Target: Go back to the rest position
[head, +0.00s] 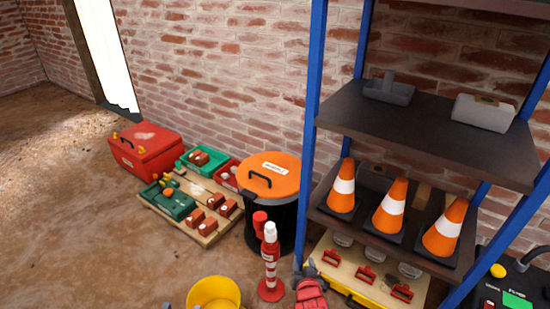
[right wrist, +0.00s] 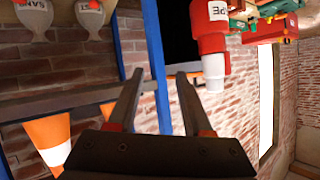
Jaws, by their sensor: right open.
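My right gripper (right wrist: 158,74) shows in the right wrist view with its two dark fingers apart and nothing between them. That view is upside down, with the blue shelf upright and brick wall behind the fingers. In the head view a red and grey shape (head: 310,290) stands at the bottom edge by the foot of the blue upright; I cannot tell whether it is my right gripper or a glove. My left gripper is not in view.
The blue-framed shelf (head: 312,130) holds orange cones (head: 390,207) and grey trays. A red-and-white post (head: 270,262), a black bin with an orange lid (head: 272,175), and a yellow bucket (head: 214,293) stand left of it. A red toolbox (head: 146,148) is farther back. Floor at far left is clear.

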